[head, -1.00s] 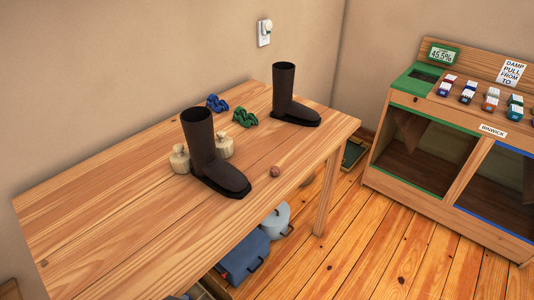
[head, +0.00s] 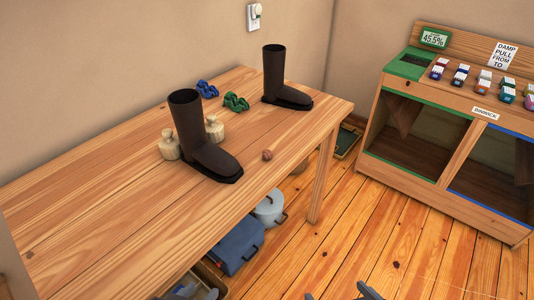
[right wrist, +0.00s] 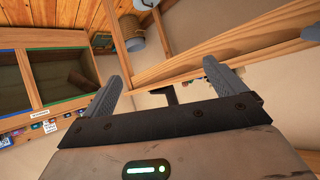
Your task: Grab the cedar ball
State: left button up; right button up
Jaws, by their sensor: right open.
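The cedar ball (head: 267,155) is a small reddish-brown ball. It rests on the wooden table (head: 110,215) near the front edge, right of the nearer dark boot, in the head view. My right gripper (head: 340,295) barely shows at the bottom edge of the head view, as dark tips low in front of the table and well apart from the ball. In the right wrist view my right gripper (right wrist: 168,62) has its two grey fingers spread, with nothing held between them. I cannot make out the ball there.
Two dark boots (head: 205,140) (head: 284,78), pale weights (head: 169,146) and blue (head: 207,89) and green (head: 236,102) objects stand on the table. A blue box (head: 237,246) and pale pot (head: 269,209) sit below. A wooden bin unit (head: 440,110) stands right. Floor between is open.

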aim_at(267, 155)
jog(key=z, duration=1.4)
jog(key=i, duration=2.25)
jog(key=u, duration=4.25)
